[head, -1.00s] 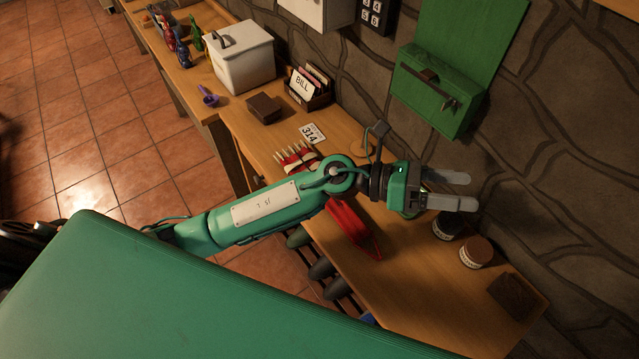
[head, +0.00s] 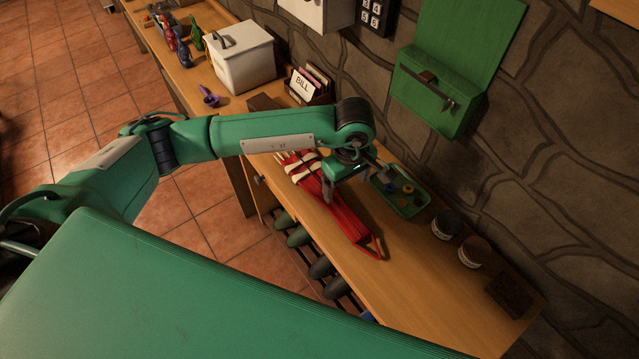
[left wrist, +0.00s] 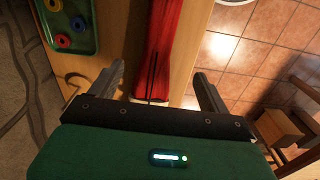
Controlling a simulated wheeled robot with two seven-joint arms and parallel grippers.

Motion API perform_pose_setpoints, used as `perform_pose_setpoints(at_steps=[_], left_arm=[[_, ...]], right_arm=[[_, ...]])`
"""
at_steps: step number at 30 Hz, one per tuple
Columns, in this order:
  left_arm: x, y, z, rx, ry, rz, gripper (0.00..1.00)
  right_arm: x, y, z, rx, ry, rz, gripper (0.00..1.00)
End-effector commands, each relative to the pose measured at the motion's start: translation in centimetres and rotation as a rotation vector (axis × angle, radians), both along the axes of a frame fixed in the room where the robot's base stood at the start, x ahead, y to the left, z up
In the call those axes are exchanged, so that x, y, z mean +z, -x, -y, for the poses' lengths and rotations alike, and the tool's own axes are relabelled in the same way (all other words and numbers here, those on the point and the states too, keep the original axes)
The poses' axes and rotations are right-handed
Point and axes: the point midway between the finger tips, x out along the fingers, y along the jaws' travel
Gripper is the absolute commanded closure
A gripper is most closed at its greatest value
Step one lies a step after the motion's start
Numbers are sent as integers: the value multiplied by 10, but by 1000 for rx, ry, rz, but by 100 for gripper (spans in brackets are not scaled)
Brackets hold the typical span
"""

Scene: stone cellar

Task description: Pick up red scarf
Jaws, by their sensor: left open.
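The red scarf (head: 346,220) lies folded lengthwise on the wooden table, with a pointed end toward the front right of the head view. It also shows as a red strip in the left wrist view (left wrist: 160,52). My left gripper (head: 345,197) points down over the scarf, its fingers open. In the left wrist view the scarf runs between the two fingertips (left wrist: 158,72). I cannot tell how far the fingertips are above it. My right gripper is not in view.
A green tray (head: 418,209) with small coloured rings is close beside the gripper. Two jars (head: 446,225) and a dark block (head: 509,296) stand further right on the table. Bottles lie in a rack (head: 300,238) below the table's front edge. A bill holder (head: 306,88) stands behind.

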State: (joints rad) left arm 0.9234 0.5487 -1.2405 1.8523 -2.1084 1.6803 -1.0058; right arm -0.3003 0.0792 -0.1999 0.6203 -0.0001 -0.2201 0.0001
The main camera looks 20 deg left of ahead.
Motion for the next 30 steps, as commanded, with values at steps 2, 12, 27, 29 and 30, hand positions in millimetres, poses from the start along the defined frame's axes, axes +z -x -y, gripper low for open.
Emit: perform_pose_setpoints(at_steps=[2, 12, 27, 29, 30], left_arm=[[-11, 2, 0, 1, -1, -7, 20], [-70, 1, 1, 1, 4, -5, 20], [-114, 0, 4, 2, 5, -6, 20], [-120, 0, 4, 2, 4, -6, 20], [-124, 0, 4, 1, 5, -5, 20]], right_arm=[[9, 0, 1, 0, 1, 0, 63], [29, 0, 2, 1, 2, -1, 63], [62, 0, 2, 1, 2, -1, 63], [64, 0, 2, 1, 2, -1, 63], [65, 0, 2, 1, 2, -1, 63]])
